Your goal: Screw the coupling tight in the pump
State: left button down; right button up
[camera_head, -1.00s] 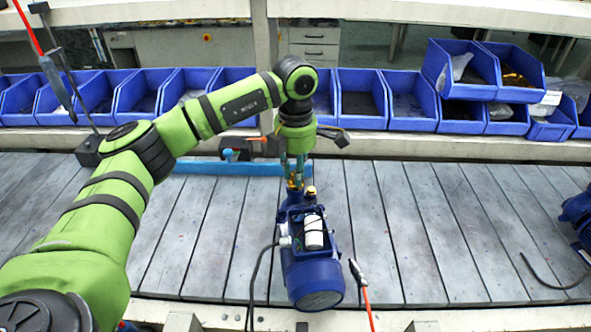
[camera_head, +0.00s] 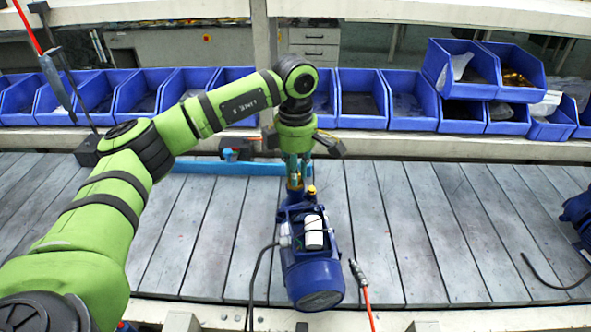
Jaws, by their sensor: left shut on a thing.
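The blue pump (camera_head: 312,262) stands on the slatted bench, its motor end toward me and a white cylinder in its open top box. The brass coupling (camera_head: 295,184) sits at the far end of the pump, upright as far as I can see. My left gripper (camera_head: 295,176) points down over it and is shut on the coupling; its fingers hide most of it. A second small brass-coloured part (camera_head: 311,191) shows just to the right of the fingers. My right gripper is not in view.
A row of blue bins (camera_head: 362,98) lines the back. A light-blue bar (camera_head: 215,168) lies behind the pump at left. The slats between are clear.

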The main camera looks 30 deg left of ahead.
pick_arm(q)
jog(key=c, duration=0.8)
grip_release()
jog(key=shift+r+p, duration=2.15)
jog(key=shift+r, duration=0.9)
notch_tip(320, 180, up, 12)
